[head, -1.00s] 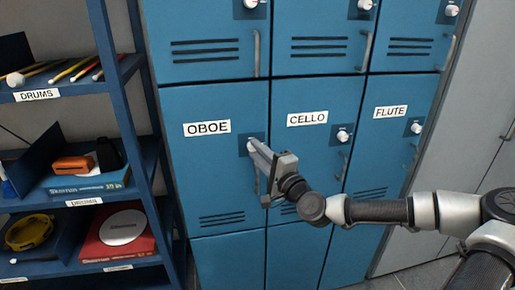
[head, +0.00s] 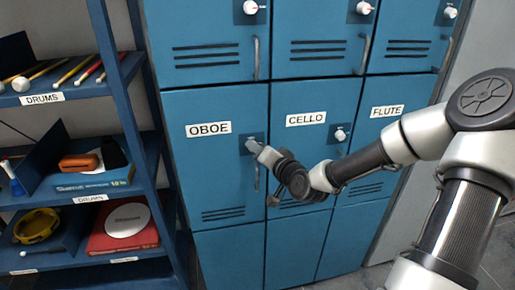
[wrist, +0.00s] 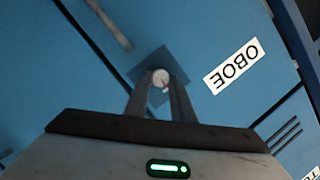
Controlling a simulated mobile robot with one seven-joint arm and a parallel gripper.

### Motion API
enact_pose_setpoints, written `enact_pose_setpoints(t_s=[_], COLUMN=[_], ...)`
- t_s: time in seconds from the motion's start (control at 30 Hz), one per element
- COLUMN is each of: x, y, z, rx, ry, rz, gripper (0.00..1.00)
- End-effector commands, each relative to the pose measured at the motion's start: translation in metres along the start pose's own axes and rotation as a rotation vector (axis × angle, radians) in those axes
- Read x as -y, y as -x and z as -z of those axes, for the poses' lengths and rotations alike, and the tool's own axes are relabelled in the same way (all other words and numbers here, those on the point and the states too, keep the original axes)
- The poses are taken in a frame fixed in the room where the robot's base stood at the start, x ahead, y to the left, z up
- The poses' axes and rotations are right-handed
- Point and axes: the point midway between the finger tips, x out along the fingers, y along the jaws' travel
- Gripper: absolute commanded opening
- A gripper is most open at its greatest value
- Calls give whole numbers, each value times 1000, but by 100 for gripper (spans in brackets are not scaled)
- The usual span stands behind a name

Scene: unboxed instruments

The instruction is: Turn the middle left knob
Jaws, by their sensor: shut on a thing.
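The middle left knob is the white one on the OBOE locker door (head: 225,180), on a dark blue square plate. In the head view my gripper (head: 254,147) is at this knob and mostly covers it. In the wrist view the round white knob (wrist: 161,76) sits between the two finger ends, with a small red mark towards its lower right. My gripper (wrist: 160,92) is shut on the knob, one finger on each side. The OBOE label (wrist: 233,66) shows upside down there.
The OBOE door's vertical handle (head: 257,178) is just below the knob. The CELLO knob (head: 340,135) and FLUTE locker (head: 386,112) are to the right. Open shelves with drum items stand at the left, with a blue upright post (head: 112,60) beside the lockers.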

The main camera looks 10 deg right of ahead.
Motion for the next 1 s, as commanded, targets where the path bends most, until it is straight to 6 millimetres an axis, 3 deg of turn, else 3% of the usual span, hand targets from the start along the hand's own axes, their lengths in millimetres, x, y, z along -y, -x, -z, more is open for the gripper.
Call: enact_pose_setpoints(t_s=[0.33,0.87,0.9,1.0], x=[2,2,2,2], y=[0,0,0,0], z=[1,1,1,0], rx=[3,4,4,5], ry=[122,138,138,137], rz=[-41,-48,-48,-48], gripper=[0,0,29,41])
